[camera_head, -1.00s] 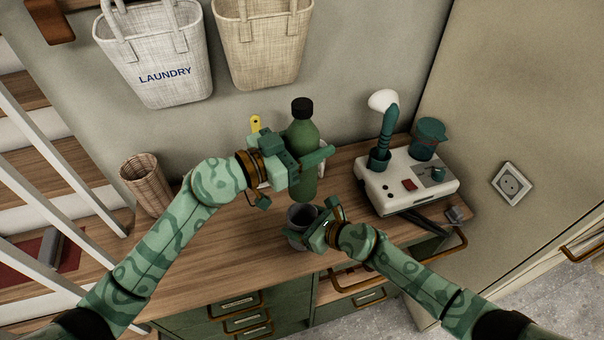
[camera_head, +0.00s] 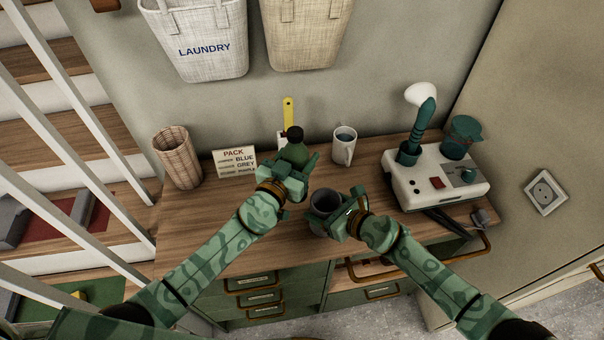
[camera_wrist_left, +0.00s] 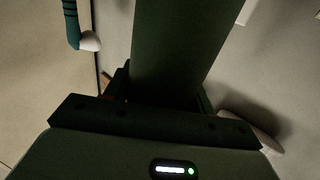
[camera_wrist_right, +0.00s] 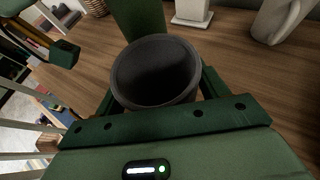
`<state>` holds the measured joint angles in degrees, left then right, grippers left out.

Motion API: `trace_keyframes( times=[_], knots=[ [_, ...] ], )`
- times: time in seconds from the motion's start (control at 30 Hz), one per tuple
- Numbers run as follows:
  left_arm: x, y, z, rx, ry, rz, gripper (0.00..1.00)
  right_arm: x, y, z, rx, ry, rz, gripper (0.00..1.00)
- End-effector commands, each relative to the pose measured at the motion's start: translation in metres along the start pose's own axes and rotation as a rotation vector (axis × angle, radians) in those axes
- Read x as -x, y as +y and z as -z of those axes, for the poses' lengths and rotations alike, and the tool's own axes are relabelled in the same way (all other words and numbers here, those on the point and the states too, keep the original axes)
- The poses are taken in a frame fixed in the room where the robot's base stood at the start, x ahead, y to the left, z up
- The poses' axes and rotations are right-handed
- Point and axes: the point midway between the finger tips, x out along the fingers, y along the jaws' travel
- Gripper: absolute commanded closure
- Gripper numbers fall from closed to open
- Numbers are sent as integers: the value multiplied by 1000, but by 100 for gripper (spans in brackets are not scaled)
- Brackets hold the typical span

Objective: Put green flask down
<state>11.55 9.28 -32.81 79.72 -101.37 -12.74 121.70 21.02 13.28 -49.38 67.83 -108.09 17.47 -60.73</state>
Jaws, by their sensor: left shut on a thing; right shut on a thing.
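The green flask (camera_head: 293,154) with its black cap shows above my left gripper (camera_head: 292,172) in the head view. That gripper is shut around its body, which fills the middle of the left wrist view (camera_wrist_left: 180,45). The flask's lower part is hidden by the gripper, and I cannot tell whether it touches the bench. My right gripper (camera_head: 352,207) is shut on a dark grey cup (camera_head: 322,203) to the right of and nearer than the flask. The cup's open mouth faces the right wrist camera (camera_wrist_right: 155,72), and the flask (camera_wrist_right: 138,18) stands out just behind it.
The wooden bench (camera_head: 225,215) is clear on the left. A pack sign (camera_head: 234,161) and wicker basket (camera_head: 178,158) stand at the back left. A yellow-handled thing (camera_head: 288,112) is behind the flask. A white mug (camera_head: 344,146) and white machine (camera_head: 437,181) are to the right.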

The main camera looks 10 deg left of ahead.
Motion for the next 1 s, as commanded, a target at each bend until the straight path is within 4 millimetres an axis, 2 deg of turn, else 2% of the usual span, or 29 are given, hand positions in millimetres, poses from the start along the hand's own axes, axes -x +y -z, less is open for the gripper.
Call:
trace_keyframes(
  times=[0.33, 0.53, 0.97, 1.0],
  knots=[
    [-1, 0, -31, -1, 7, -1, 82, 0, 0, 0, 0, 0, 0, 50],
    [-2, 0, -57, -2, 7, -2, 82, 0, 0, 0, 0, 0, 0, 50],
    [-2, 1, -64, 2, 10, -4, 82, 0, 0, 0, 0, 0, 0, 50],
    [-1, 0, -65, 3, 7, -3, 37, 0, 0, 0, 0, 0, 0, 50]
  ],
)
